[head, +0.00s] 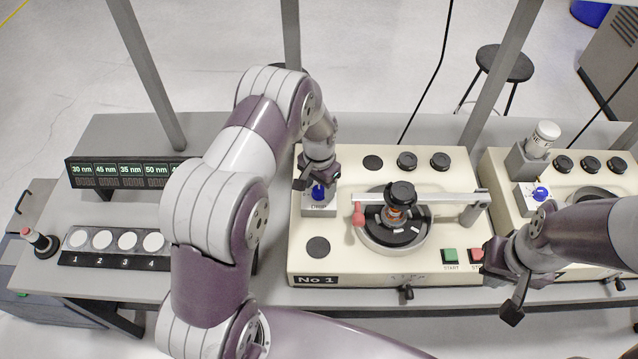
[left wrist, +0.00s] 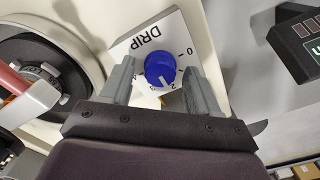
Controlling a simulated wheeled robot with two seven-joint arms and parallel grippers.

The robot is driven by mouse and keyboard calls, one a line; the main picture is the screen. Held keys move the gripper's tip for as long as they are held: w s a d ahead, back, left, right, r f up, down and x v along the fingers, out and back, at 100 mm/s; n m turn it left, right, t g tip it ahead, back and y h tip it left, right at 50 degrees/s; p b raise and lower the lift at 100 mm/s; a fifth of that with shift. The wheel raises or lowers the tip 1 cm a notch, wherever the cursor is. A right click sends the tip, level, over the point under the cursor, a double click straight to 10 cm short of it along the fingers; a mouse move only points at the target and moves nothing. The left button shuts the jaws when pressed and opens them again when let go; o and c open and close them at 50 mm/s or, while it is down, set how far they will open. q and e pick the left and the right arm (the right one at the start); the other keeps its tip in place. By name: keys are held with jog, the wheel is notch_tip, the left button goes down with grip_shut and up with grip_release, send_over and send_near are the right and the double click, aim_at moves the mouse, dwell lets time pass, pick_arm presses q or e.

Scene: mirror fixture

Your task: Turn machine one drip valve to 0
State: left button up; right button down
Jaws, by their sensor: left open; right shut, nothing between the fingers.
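The blue drip valve knob (head: 318,193) stands on a white DRIP plate on the machine marked No 1 (head: 345,281). In the left wrist view the knob (left wrist: 160,68) sits between the fingertips of my left gripper (left wrist: 163,80), with a gap on each side. The plate (left wrist: 135,53) shows a 0 to the knob's right and a 2 below it. A pale pointer mark shows near the knob's lower edge, towards the 2; its exact reading is unclear. In the head view my left gripper (head: 317,178) is just above the knob. My right gripper (head: 507,288) is shut and empty near machine one's front right corner.
Machine one carries a round plate with an arm (head: 430,200) across it, a red-tipped lever (head: 358,214), and green START (head: 450,255) and red buttons. A second machine with its own blue knob (head: 540,194) stands to the right. Numbered white discs (head: 103,239) lie at left.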

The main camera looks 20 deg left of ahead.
pick_arm(q)
jog(key=shift+c, duration=0.2)
jog(key=c, duration=1)
jog(key=shift+n, duration=0.4)
jog(key=n+b, duration=0.1)
jog(key=n, duration=0.2)
jog(key=shift+w, duration=0.1)
jog(key=n+b, duration=0.1)
jog(key=n, duration=0.3)
jog(key=n+b, duration=0.1)
jog(key=n, duration=0.4)
jog(key=n+b, duration=0.1)
jog(key=n, duration=0.3)
jog(key=shift+r+n, duration=0.1)
jog(key=shift+n, duration=0.6)
